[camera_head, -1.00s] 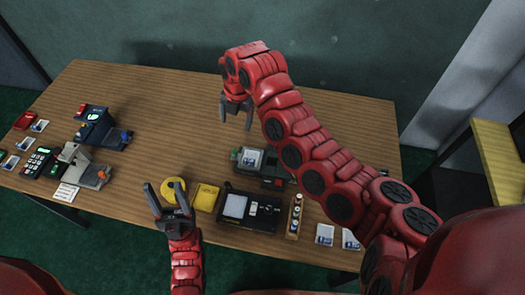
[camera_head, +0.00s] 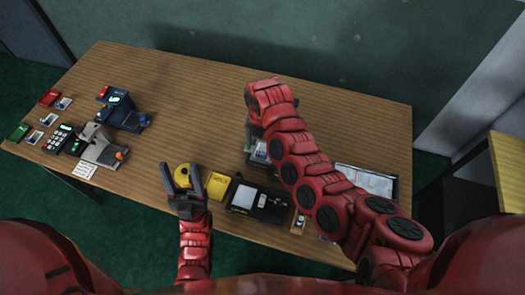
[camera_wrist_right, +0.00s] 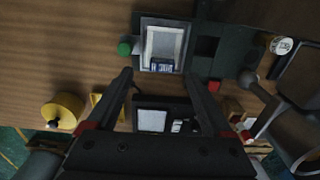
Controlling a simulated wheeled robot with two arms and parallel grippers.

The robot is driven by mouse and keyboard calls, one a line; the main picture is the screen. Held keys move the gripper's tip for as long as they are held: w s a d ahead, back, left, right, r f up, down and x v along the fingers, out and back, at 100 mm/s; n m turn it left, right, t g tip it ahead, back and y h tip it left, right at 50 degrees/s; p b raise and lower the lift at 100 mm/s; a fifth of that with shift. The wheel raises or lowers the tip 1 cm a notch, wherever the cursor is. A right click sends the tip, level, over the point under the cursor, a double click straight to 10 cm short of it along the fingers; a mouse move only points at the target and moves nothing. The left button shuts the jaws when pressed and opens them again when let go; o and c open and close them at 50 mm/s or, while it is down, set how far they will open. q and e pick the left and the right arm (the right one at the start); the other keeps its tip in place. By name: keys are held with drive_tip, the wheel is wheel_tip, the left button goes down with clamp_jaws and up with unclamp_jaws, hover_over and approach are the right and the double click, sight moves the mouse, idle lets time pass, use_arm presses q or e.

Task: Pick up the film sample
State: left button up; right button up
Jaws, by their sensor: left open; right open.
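The film sample (camera_wrist_right: 163,48), a pale square with a blue-and-white label, lies in the recess of a dark green device (camera_wrist_right: 215,35) in the right wrist view. In the head view the sample (camera_head: 261,151) is partly hidden by my right arm. My right gripper (camera_wrist_right: 158,76) is open, its fingertips apart on the near side of the sample, with nothing between them. In the head view its fingers are hidden behind the arm. My left gripper (camera_head: 180,168) is open and empty by the yellow round reel (camera_head: 183,181) at the table's front.
A yellow box (camera_head: 218,186) and a black device with a pale panel (camera_head: 259,201) stand at the front. A green knob (camera_wrist_right: 125,47) sits left of the sample. A white-topped tray (camera_head: 365,180) lies right. Several devices and cards stand left. The table's back middle is clear.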

sight(262, 153)
drive_tip(key=shift+f+p, duration=0.4)
drive_tip(key=shift+f, duration=0.05)
drive_tip(key=f, duration=0.2)
drive_tip(key=f+p, duration=0.1)
drive_tip(key=shift+s+d+f, duration=0.15)
drive_tip(key=shift+s+f, duration=0.15)
drive_tip(key=shift+f, duration=0.45)
clamp_jaws()
drive_tip(key=shift+r, duration=0.15)
